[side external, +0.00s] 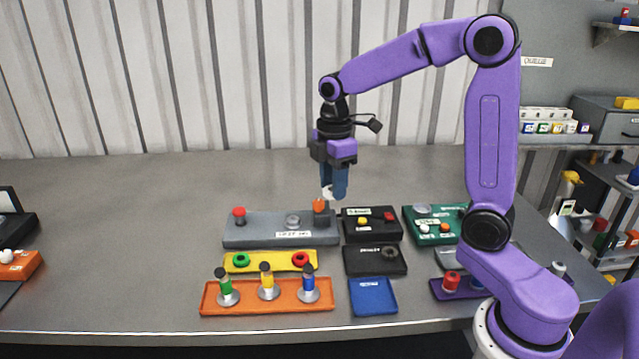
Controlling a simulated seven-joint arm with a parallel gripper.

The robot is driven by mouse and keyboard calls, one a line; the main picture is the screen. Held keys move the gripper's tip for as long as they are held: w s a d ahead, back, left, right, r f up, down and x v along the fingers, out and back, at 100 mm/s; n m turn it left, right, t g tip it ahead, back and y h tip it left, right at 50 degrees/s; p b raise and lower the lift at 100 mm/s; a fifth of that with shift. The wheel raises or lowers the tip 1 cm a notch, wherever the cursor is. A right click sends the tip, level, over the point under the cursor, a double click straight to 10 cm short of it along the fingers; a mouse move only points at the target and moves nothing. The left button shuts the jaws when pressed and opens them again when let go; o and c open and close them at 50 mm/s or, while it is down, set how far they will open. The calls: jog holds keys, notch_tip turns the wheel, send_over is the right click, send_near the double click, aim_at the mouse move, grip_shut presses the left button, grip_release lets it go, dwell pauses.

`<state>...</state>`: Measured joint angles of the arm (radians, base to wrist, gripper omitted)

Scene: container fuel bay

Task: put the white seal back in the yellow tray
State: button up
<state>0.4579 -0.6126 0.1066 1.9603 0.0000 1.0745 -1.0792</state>
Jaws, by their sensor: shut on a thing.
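The white seal (327,193) is between the fingertips of my gripper (334,193), mostly covered by the blue fingers. My gripper points down and is shut on it, above the right end of the grey block, close to the orange-topped post in the picture. The yellow tray (270,268) lies in front of the grey block. It bears a green ring (241,260) at its left and a red ring (300,259) at its right, with bare yellow surface between them.
The grey block (262,232) carries a red knob, a grey knob and the orange-topped post (319,207). An orange tray (215,306) with three upright coloured pegs lies in front. Black boxes (372,262), a blue tray (373,298) and a green box (450,213) stand right. The table's left is largely clear.

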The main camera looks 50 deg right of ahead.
jog(key=shift+s+r, duration=0.15)
jog(key=shift+s, duration=0.2)
jog(key=shift+s+a, duration=0.2)
jog(key=shift+a, duration=0.05)
jog(key=s+a+f+n, duration=0.3)
jog(key=a+f+n, duration=0.1)
jog(key=a+n, duration=0.4)
jog(key=n, duration=0.1)
send_over(271, 262)
jog(key=f, duration=0.9)
jog(key=shift+s, duration=0.25)
jog(key=shift+w+f, duration=0.3)
jog(key=shift+f, duration=1.55)
jog(key=shift+f, duration=0.2)
